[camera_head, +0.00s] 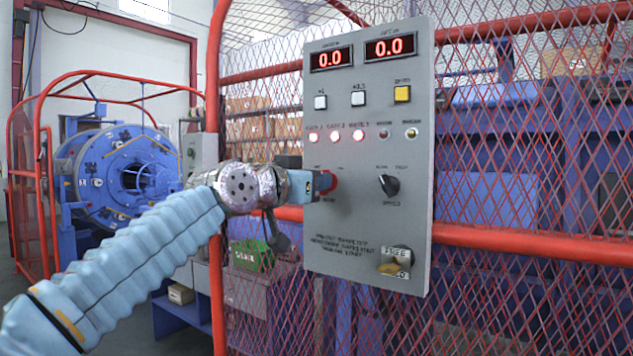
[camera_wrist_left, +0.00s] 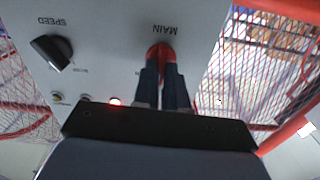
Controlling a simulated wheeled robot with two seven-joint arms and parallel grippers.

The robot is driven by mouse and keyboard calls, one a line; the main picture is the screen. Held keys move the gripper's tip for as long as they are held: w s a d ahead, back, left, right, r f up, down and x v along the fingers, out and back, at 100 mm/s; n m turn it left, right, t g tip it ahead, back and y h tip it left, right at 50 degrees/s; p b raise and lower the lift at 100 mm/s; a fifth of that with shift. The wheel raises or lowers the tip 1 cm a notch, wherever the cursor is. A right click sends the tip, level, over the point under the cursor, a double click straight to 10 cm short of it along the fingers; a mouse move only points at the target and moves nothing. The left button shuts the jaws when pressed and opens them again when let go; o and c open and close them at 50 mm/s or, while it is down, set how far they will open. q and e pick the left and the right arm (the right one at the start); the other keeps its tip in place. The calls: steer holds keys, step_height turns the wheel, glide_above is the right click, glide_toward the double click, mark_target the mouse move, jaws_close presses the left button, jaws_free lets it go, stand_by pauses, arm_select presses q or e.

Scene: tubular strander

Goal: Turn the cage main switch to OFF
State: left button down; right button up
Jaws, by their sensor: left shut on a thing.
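The grey control panel (camera_head: 370,230) hangs on the red mesh fence. The red main switch knob (camera_head: 328,183) sits at its left side. My left gripper (camera_head: 318,184) reaches it from the left and is shut on it. In the left wrist view the red knob (camera_wrist_left: 160,52) shows between the two dark fingertips (camera_wrist_left: 162,75), under the upside-down label MAIN. The fingers hide much of the knob, so its exact setting cannot be read. My right gripper is not in view.
The panel also carries a black speed knob (camera_head: 389,186), a yellow button (camera_head: 402,94), white buttons, lit red lamps, two displays reading 0.0, and a yellowish lower switch (camera_head: 392,268). Red fence bars (camera_head: 530,243) run right of the panel. A blue round machine (camera_head: 125,178) stands behind at left.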

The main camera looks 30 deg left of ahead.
arm_select(q)
steer(key=n+p, duration=0.1)
steer(key=n, duration=0.8)
steer(key=shift+a+f+p, duration=0.1)
steer(key=shift+a+p, duration=0.05)
steer(key=shift+p, duration=0.15)
steer(key=shift+n, duration=0.5)
steer(key=c, duration=1.2)
jaws_free()
steer(key=shift+s, duration=0.1)
steer(key=s+b, duration=0.1)
steer(key=s, duration=0.3)
steer(key=s+b, duration=0.1)
steer(key=s, duration=0.4)
steer(key=s+a+b, duration=0.1)
steer(key=s, duration=0.3)
steer(key=shift+s, duration=0.25)
